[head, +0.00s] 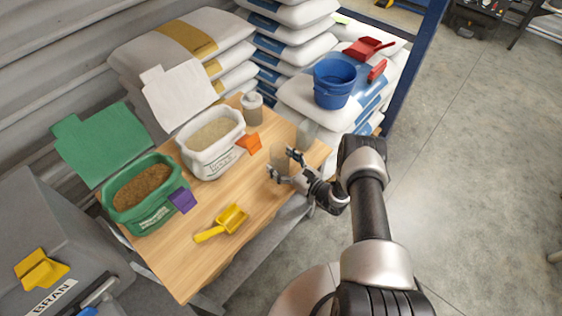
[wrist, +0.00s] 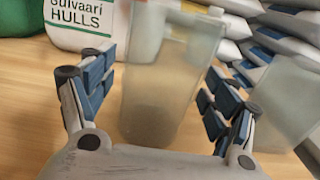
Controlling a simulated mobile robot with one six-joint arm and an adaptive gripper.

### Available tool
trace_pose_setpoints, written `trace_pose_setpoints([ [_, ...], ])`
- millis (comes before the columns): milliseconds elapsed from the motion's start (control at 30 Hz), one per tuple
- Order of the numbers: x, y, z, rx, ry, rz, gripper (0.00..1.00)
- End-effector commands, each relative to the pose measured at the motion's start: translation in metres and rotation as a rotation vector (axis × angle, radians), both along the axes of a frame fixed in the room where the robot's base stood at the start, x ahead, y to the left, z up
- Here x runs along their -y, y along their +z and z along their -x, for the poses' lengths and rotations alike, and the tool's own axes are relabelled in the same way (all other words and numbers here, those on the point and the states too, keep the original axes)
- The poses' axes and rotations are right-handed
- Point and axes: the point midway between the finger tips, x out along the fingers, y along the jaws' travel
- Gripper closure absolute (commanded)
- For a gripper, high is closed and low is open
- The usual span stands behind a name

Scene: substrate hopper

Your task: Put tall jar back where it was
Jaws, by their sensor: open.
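A tall, translucent grey jar (wrist: 172,85) stands upright on the wooden table between the fingers of my gripper (wrist: 160,70) in the wrist view. The fingers are open, one on each side, with no clear grip on it. In the head view the jar (head: 281,153) shows faintly at my gripper (head: 281,164), near the table's right end, partly hidden by the fingers. A second translucent container (head: 306,134) stands just behind it to the right; it also shows at the right of the wrist view (wrist: 278,95).
A yellow scoop (head: 223,222) lies in front. A blue bucket (head: 334,84) sits on sacks behind.

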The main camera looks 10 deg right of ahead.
Motion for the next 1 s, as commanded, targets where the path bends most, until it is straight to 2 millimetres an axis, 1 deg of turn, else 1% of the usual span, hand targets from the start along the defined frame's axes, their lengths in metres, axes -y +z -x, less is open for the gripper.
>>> trace_pose_setpoints([
  [67,0.000,0.005,0.000,0.000,0.000,0.000,0.20],
  [167,0.010,0.004,0.011,-0.003,-0.004,0.000,0.20],
  [400,0.041,0.005,0.054,-0.003,-0.006,-0.002,0.20],
  [600,0.062,0.003,0.083,-0.001,-0.004,0.000,0.20],
  [767,0.069,0.005,0.094,0.001,0.002,0.002,0.20],
  [867,0.067,0.020,0.090,0.017,0.044,0.021,0.20],
  [967,0.056,0.057,0.078,0.046,0.147,0.073,0.20],
  [1000,0.049,0.076,0.073,0.061,0.204,0.101,0.20],
])
